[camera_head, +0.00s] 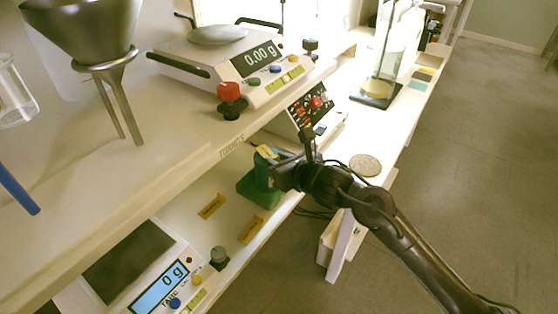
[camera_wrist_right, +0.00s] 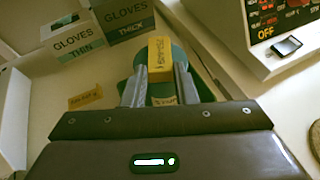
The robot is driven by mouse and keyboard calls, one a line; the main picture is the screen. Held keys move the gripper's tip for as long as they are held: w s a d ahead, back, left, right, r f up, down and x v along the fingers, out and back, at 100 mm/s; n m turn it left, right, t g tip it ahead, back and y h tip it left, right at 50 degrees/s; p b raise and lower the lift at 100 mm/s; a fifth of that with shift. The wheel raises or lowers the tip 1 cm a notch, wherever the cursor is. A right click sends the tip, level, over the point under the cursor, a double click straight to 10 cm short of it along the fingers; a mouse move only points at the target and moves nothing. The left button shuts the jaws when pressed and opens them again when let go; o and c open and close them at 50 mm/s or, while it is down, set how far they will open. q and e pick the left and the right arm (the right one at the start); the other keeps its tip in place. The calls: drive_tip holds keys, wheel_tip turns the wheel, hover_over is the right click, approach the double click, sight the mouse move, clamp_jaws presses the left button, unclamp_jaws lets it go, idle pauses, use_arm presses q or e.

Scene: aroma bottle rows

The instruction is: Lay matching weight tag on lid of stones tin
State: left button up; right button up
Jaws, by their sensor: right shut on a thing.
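My right gripper (camera_head: 278,172) is at the green tin (camera_head: 262,178) on the lower shelf. In the right wrist view its two fingers (camera_wrist_right: 158,86) are shut on a yellow weight tag (camera_wrist_right: 159,60), which stands up between them. The tag also shows at the tin's top in the head view (camera_head: 266,152). The green tin shows below and behind the fingers in the wrist view (camera_wrist_right: 201,86). A second yellow printed patch (camera_wrist_right: 163,101) shows low between the fingers. I cannot tell whether the held tag touches the lid. The left gripper is not in view.
Two yellow tags (camera_head: 211,206) (camera_head: 251,229) lie on the lower shelf. A scale reading 0 g (camera_head: 160,287) and a grey knob (camera_head: 219,257) stand near them. Glove boxes (camera_wrist_right: 75,40) (camera_wrist_right: 124,22) and a control box (camera_wrist_right: 270,38) flank the tin. The upper shelf (camera_head: 190,150) overhangs.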

drive_tip(key=shift+f, duration=0.15)
drive_tip(key=o, duration=1)
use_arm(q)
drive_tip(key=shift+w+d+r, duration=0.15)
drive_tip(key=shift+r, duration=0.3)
